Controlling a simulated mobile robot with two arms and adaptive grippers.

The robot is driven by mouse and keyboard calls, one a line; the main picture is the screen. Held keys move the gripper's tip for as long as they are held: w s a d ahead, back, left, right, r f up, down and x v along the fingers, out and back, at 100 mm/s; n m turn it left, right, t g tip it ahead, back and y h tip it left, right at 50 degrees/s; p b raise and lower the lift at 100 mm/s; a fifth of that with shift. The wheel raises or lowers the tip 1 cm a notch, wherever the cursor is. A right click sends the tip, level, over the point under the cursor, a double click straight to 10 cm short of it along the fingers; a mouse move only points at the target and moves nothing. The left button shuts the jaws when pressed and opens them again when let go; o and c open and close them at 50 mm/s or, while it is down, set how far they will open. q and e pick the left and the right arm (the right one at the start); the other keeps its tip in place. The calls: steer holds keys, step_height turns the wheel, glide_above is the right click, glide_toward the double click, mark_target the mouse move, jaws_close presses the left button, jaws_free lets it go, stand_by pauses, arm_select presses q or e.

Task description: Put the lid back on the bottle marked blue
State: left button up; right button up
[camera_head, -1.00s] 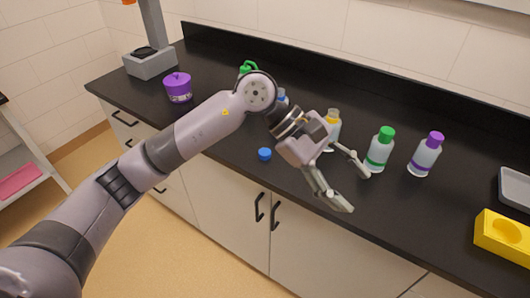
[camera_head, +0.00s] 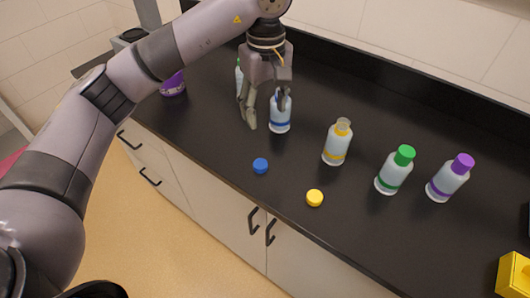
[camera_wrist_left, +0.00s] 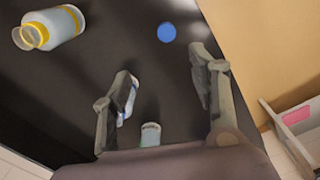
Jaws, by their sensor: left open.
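The bottle with the blue band (camera_head: 280,124) stands upright on the dark counter; a finger of my left gripper hides its top. In the left wrist view it shows partly behind one finger (camera_wrist_left: 131,96). The blue lid (camera_head: 260,166) lies on the counter in front of it, near the front edge. It also shows beyond the fingertips in the left wrist view (camera_wrist_left: 166,32). My left gripper (camera_head: 266,114) is open and empty, pointing down beside the blue-banded bottle; contact cannot be told. My right gripper is not in view.
An open yellow-banded bottle (camera_head: 336,144) stands to the right, with a yellow lid (camera_head: 315,198) before it. Green-capped (camera_head: 394,171) and purple-capped (camera_head: 448,179) bottles stand further right. Another bottle (camera_head: 239,78) and a purple container (camera_head: 173,86) are at left. A yellow block (camera_head: 514,275) is at lower right.

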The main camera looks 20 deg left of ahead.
arm_select(q)
steer(key=s, duration=0.1)
steer(key=p, duration=0.2)
glide_toward(261, 164)
steer(key=f, duration=0.1)
steer(key=d+f, duration=0.1)
steer(key=f, duration=0.1)
steer(key=shift+p, duration=0.4)
steer(key=shift+f, duration=0.25)
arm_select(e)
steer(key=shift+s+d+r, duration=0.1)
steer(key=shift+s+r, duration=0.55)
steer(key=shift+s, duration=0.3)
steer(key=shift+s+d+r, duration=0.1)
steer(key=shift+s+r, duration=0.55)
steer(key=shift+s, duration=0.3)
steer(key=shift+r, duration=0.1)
arm_select(q)
steer(key=shift+a+f+p, duration=0.2)
steer(key=shift+f+p, duration=0.2)
steer(key=f+p, duration=0.1)
steer(key=f, duration=0.2)
steer(key=shift+a+f+p, duration=0.2)
steer(key=shift+a+p, duration=0.15)
steer(key=shift+a, duration=0.05)
steer(key=shift+f, duration=0.45)
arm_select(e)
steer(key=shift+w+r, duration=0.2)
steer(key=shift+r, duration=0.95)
